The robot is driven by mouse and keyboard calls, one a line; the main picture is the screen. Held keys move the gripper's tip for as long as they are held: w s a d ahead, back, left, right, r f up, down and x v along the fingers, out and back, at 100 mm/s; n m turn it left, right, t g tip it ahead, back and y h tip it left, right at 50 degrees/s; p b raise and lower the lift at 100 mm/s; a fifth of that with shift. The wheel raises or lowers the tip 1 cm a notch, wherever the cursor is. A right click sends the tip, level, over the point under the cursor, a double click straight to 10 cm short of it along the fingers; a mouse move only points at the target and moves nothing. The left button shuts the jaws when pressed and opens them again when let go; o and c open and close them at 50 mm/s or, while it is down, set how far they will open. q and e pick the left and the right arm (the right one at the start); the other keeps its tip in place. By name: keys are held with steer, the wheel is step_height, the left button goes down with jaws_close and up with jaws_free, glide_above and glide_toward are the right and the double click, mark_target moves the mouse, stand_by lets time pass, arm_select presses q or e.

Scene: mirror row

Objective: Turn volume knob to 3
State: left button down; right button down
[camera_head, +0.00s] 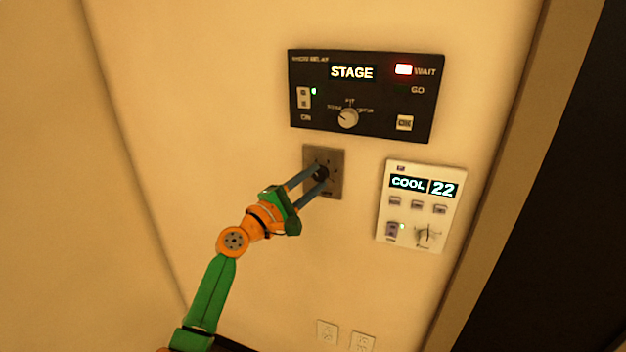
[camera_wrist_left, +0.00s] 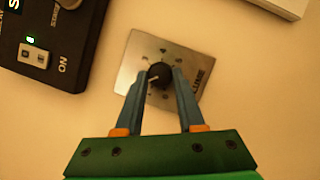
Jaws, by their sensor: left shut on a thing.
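The volume knob (camera_head: 321,173) is a small dark round knob on a square metal plate (camera_head: 337,189) on the wall. In the wrist view the knob (camera_wrist_left: 159,75) shows black with a pale pointer mark toward its left and slightly down. The plate (camera_wrist_left: 140,47) carries small marks around the knob and lettering, partly hidden, ending in "UME". The marks are too small to read. My left gripper (camera_head: 317,178) has its two blue-grey fingers on either side of the knob, shut on it. My right gripper is in neither view.
A black panel (camera_head: 380,97) reading "STAGE" with a lit red WAIT light is above the plate. A white thermostat panel (camera_head: 411,230) reading "COOL 22" is to the right. Wall outlets (camera_head: 327,333) are low down. A door frame (camera_head: 497,180) stands at right.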

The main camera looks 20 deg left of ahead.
arm_select(q)
steer(key=m, duration=0.1)
steer(key=m+g+p, duration=0.1)
steer(key=m, duration=0.1)
steer(key=shift+r, duration=0.25)
steer(key=m+p, duration=0.1)
steer(key=m+g, duration=0.1)
steer(key=m+p, duration=0.1)
steer(key=shift+r+y+p, duration=0.25)
steer(key=shift+y+p, duration=0.1)
steer(key=shift+y, duration=0.05)
steer(key=m+p, duration=0.2)
steer(key=m+g+y+p, duration=0.1)
steer(key=m+p, duration=0.1)
steer(key=shift+r+g+p, duration=0.1)
steer(key=shift+g+p, duration=0.2)
steer(key=shift+p, duration=0.1)
steer(key=shift+d+m+y+p, duration=0.1)
steer(key=shift+m+y+p, duration=0.5)
steer(key=shift+m+p, duration=0.35)
steer(key=shift+f, duration=0.2)
steer(key=c, duration=0.5)
jaws_free()
steer(key=shift+s, duration=0.1)
